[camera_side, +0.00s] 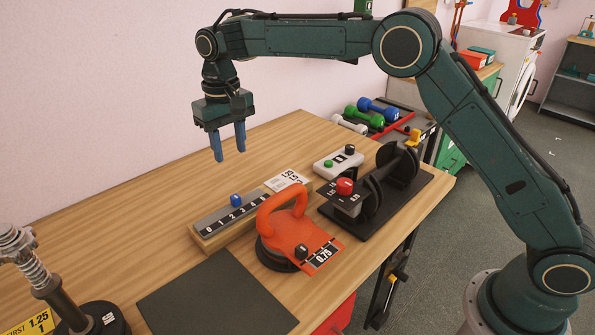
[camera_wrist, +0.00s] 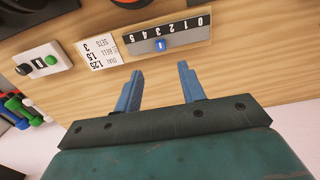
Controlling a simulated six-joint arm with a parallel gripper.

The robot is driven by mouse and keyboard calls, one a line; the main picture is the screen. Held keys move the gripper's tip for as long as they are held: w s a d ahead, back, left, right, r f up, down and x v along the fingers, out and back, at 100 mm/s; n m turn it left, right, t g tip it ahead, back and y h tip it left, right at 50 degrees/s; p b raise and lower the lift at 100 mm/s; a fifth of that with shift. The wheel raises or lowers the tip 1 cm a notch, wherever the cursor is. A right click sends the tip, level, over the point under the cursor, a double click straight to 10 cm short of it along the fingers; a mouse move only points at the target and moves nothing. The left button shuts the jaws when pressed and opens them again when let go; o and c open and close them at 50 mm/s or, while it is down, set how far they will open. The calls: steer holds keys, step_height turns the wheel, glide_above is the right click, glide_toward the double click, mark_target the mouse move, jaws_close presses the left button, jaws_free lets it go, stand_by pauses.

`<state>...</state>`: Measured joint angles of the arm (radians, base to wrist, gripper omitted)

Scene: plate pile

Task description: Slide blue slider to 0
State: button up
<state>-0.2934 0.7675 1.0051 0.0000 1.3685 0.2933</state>
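The blue slider (camera_side: 236,200) is a small knob on a grey panel (camera_side: 206,219) with a row of numbers from 0 upward, set on a wooden block. In the wrist view the blue slider (camera_wrist: 160,44) stands beside about the number 3; 0 is at the right end of the row there, and at the near left end in the side view. My gripper (camera_side: 229,156) has two blue fingers, pointing down, apart and empty, well above the panel. In the wrist view my gripper (camera_wrist: 160,70) has the slider just beyond its fingertips.
An orange-handled device (camera_side: 286,230) marked 0.75 stands right beside the panel. A white card (camera_side: 287,180), a button box (camera_side: 338,163) and a black stand with a red knob (camera_side: 344,186) lie further right. A dark mat (camera_side: 215,298) lies in front.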

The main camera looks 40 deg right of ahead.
mark_target(237, 198)
step_height(237, 198, down, 14)
steer(key=shift+r, duration=0.25)
stand_by(0.4)
jaws_close()
